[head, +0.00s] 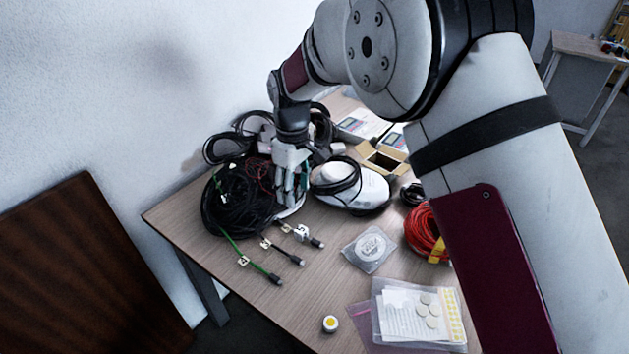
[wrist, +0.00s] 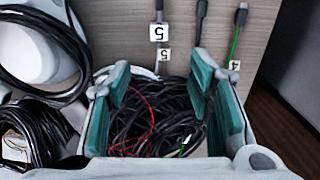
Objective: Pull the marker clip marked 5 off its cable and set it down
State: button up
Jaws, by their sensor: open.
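The marker clip marked 5 (wrist: 159,32) is a small white piece with black digits, near the top middle of the wrist view. Dark cable coils show between and beyond the pads, and the clip lies past the fingertips. In the head view my gripper (head: 287,197) is over the right side of the black cable bundle (head: 232,212).
A green cable (head: 228,240) carries a clip marked 4 (wrist: 234,65). A black cable with another clip (head: 265,243) lies between. A white rounded device (head: 350,187) stands close right of my gripper. The front left tabletop (head: 225,270) is mostly clear.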

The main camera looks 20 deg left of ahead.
aim_at(298, 227)
notch_tip(298, 227, down, 14)
jog(key=shift+w, duration=0.1)
dwell(0.5)
grip_shut()
dwell(0.4)
